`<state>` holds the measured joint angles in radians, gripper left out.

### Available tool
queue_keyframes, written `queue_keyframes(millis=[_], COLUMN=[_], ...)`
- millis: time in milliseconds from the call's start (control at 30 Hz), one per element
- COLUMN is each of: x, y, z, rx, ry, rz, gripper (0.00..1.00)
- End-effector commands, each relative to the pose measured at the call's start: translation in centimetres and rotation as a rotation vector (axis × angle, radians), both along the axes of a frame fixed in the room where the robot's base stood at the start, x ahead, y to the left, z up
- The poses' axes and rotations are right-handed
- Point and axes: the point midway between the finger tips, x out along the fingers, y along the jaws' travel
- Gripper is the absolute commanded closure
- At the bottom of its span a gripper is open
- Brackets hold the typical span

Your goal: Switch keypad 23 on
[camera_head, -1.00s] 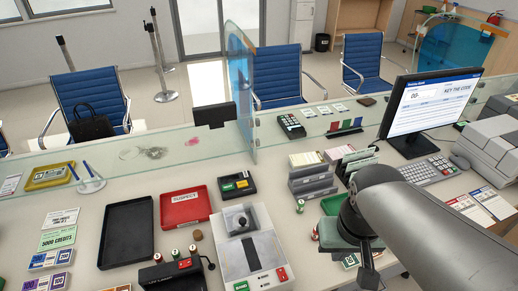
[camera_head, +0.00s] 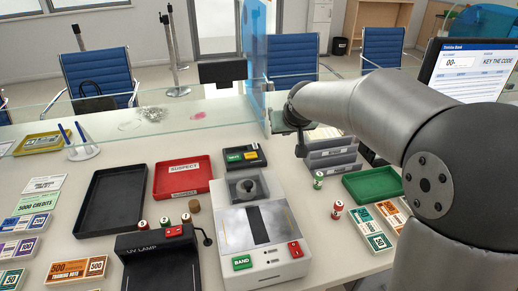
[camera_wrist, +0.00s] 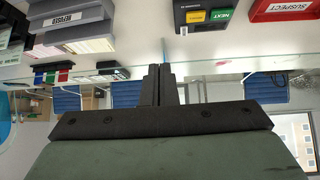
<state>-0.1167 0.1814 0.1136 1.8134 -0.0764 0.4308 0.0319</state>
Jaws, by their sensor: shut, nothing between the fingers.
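No number 23 can be read. A dark keypad with rows of keys (camera_wrist: 113,72) shows upside down in the wrist view, left of my fingers and beyond the glass edge. In the head view its place is hidden behind my arm. My gripper (camera_wrist: 161,68) is shut and empty, with its fingertips near the glass edge and apart from the keypad. In the head view my gripper (camera_head: 301,148) hangs over the counter by the glass, right of a black box with yellow and green NEXT buttons (camera_head: 244,156); this box also shows in the wrist view (camera_wrist: 205,14).
A glass screen (camera_head: 190,110) runs along the counter's back. Grey sorters (camera_head: 333,155), a green tray (camera_head: 372,186), a red SUSPECT tray (camera_head: 183,177), a black tray (camera_head: 112,200), a UV lamp (camera_head: 155,255) and a banding machine (camera_head: 262,238) crowd the counter. A monitor (camera_head: 470,70) stands right, partly behind my arm.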

Motion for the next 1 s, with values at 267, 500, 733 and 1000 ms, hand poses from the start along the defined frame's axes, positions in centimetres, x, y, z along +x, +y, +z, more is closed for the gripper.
queue_keyframes(millis=[267,500,733,1000], x=[8.5,10.4,10.4,11.5], y=[6.0,7.6,7.6,8.0], z=[-7.1,-7.9,-7.7,-8.7], rx=[0.067,0.090,0.090,0.089], ry=[-0.164,-0.210,-0.209,-0.208], rz=[0.073,0.089,0.089,0.089], gripper=[1.00,1.00,1.00,1.00])
